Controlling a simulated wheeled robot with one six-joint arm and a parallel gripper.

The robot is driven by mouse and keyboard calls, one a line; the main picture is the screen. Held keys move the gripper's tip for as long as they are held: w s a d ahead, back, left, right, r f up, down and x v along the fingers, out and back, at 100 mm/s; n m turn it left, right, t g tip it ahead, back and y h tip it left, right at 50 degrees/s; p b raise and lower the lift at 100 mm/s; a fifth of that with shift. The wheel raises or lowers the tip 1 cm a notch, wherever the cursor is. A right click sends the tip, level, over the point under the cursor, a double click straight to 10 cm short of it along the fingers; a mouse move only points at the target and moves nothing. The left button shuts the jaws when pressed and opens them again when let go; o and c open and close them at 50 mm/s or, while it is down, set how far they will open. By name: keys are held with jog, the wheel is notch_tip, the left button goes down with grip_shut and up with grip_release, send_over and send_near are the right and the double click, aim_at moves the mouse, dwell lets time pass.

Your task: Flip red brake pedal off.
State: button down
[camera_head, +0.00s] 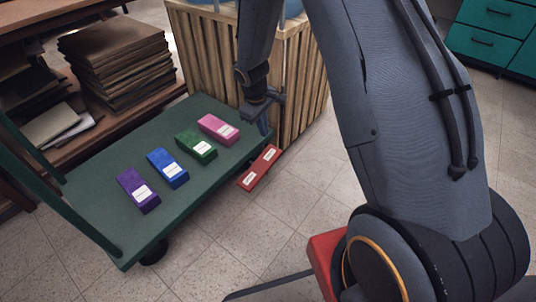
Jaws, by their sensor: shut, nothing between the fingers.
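The red brake pedal (259,168) is a flat red bar with two pale labels. It sticks out at the right end of the green cart, low beside the deck edge. I cannot tell from this view whether it is tilted up or down. My gripper (264,127) points down just above and behind the pedal, near the cart's far right corner. It is shut and empty. Its fingertips are small and partly hidden, and I cannot tell whether they touch anything.
On the green cart (95,213) lie purple (137,191), blue (167,168), green (196,146) and pink (218,129) blocks. A slatted wooden crate (302,85) stands close behind my gripper. Shelves with stacked boards (118,68) are at left. Tiled floor in front is clear.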

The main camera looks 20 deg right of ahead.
aim_at(272, 152)
jog(key=f+b, duration=0.2)
jog(key=f, duration=0.2)
jog(key=w+d+f+b, duration=0.1)
jog(key=f+b, duration=0.1)
jog(key=f, duration=0.3)
jog(key=d+f+b, duration=0.1)
jog(key=f+b, duration=0.2)
jog(key=f, duration=0.1)
jog(key=shift+w+d+f, duration=0.1)
jog(key=shift+w+f, duration=0.2)
jog(key=p, duration=0.1)
jog(key=w+d+f+p, duration=0.1)
jog(key=shift+d+f+p, duration=0.2)
jog(key=shift+f+p, duration=0.05)
jog(key=shift+p, duration=0.05)
jog(key=shift+w+d+f, duration=0.15)
jog(key=shift+d+f, duration=0.05)
jog(key=shift+f, duration=0.35)
jog(key=shift+r+p, duration=0.1)
jog(key=shift+p, duration=0.25)
notch_tip(272, 152, up, 14)
jog(key=w+d+p, duration=0.1)
jog(key=d+p, duration=0.1)
jog(key=p, duration=0.5)
jog(key=shift+w+d, duration=0.15)
jog(key=shift+w, duration=0.2)
